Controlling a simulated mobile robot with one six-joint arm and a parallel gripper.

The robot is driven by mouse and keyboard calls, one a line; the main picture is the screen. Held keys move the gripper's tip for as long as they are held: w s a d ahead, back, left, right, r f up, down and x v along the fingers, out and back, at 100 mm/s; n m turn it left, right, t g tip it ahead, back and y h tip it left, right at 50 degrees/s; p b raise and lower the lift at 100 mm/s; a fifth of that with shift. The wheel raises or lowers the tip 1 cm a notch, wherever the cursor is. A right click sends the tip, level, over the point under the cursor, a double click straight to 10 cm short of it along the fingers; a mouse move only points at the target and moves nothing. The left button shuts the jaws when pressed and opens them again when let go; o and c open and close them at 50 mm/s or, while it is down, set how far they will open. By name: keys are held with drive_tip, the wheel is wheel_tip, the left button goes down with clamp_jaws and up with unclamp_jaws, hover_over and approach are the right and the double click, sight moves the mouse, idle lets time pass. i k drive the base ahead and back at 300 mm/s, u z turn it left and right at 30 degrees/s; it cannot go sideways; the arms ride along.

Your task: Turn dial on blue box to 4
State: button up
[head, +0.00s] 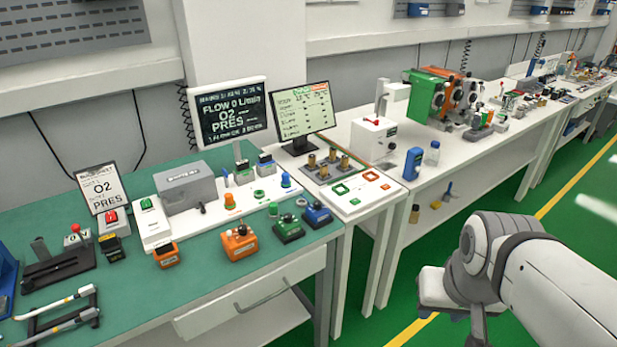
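A small blue box (317,215) sits near the right front edge of the green-topped bench. A dark dial (316,205) shows on its top; its markings are too small to read, so I cannot tell its setting. My white and grey arm is at the lower right, over the floor and apart from the bench.
The green bench (205,275) has free surface in front of the boxes. A drawer (248,300) with a handle is below its front edge. Two screens stand behind the boxes. A white table (455,155) with a blue device (412,164) and other equipment continues right. Green floor is open in front.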

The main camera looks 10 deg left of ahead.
sight(317, 204)
drive_tip(key=u, duration=0.25)
drive_tip(key=i, duration=1)
drive_tip(key=u, duration=0.05)
